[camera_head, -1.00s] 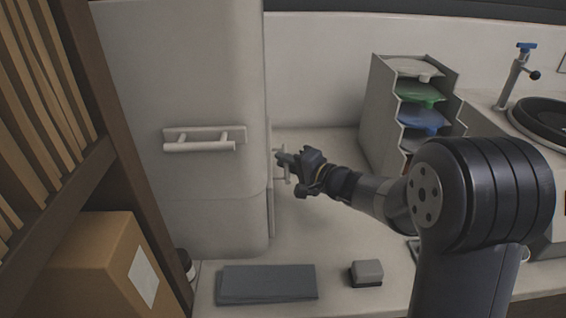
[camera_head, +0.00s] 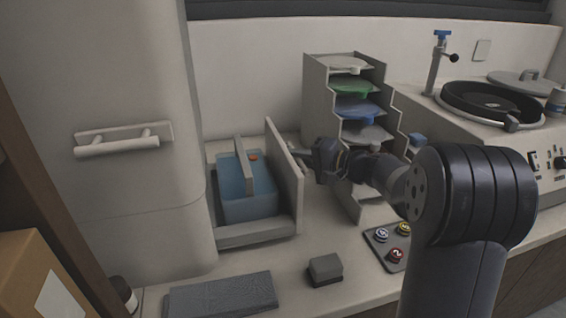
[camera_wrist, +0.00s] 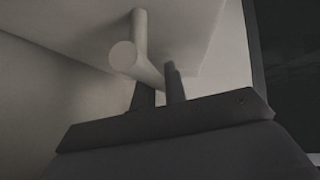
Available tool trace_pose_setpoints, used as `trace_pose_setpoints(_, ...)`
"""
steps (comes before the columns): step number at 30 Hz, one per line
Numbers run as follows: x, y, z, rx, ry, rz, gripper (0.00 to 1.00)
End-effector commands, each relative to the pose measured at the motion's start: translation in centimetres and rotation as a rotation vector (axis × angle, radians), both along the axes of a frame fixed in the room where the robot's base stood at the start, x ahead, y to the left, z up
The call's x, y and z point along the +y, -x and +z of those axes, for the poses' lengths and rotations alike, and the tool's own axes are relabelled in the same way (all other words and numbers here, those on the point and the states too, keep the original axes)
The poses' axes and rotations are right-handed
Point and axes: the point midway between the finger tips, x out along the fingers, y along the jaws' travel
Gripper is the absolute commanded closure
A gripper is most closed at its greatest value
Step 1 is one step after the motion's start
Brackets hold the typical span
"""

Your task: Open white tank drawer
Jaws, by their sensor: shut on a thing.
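The white tank drawer (camera_head: 285,178) stands pulled out to the right from the side of the tall white cabinet (camera_head: 110,60). Its front panel is upright, and a blue water tank (camera_head: 235,195) sits in the tray behind it. My gripper (camera_head: 308,160) is at the outer face of the drawer front and shut on its handle. In the wrist view the light round bar of the handle (camera_wrist: 126,58) runs between my two dark fingers (camera_wrist: 158,90). In the head view the fingers mostly hide the handle.
A shelf unit with coloured trays (camera_head: 325,90) stands close behind and right of my gripper. A button panel (camera_head: 388,245), a small grey block (camera_head: 325,270) and a dark grey mat (camera_head: 222,295) lie on the counter in front. A brown box (camera_head: 35,270) is at lower left.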

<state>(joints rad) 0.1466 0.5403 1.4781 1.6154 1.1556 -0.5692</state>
Motion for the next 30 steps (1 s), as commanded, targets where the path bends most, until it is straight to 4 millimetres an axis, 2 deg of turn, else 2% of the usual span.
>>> trace_pose_setpoints(13, -0.4, -0.1, -0.1, 0.003, 0.001, 0.001, 1.0)
trace_pose_setpoints(14, -0.4, -0.1, -0.1, 0.003, 0.001, 0.001, 0.86)
trace_pose_setpoints(16, -0.4, -0.1, -0.1, 0.003, 0.001, 0.001, 0.8)
trace_pose_setpoints(23, -0.4, -0.1, 0.0, 0.001, 0.001, 0.001, 0.78)
trace_pose_setpoints(26, -0.4, -0.1, 0.5, -0.001, 0.001, 0.001, 0.78)
trace_pose_setpoints(30, -0.4, -0.1, 2.7, -0.007, 0.0, 0.0, 0.78)
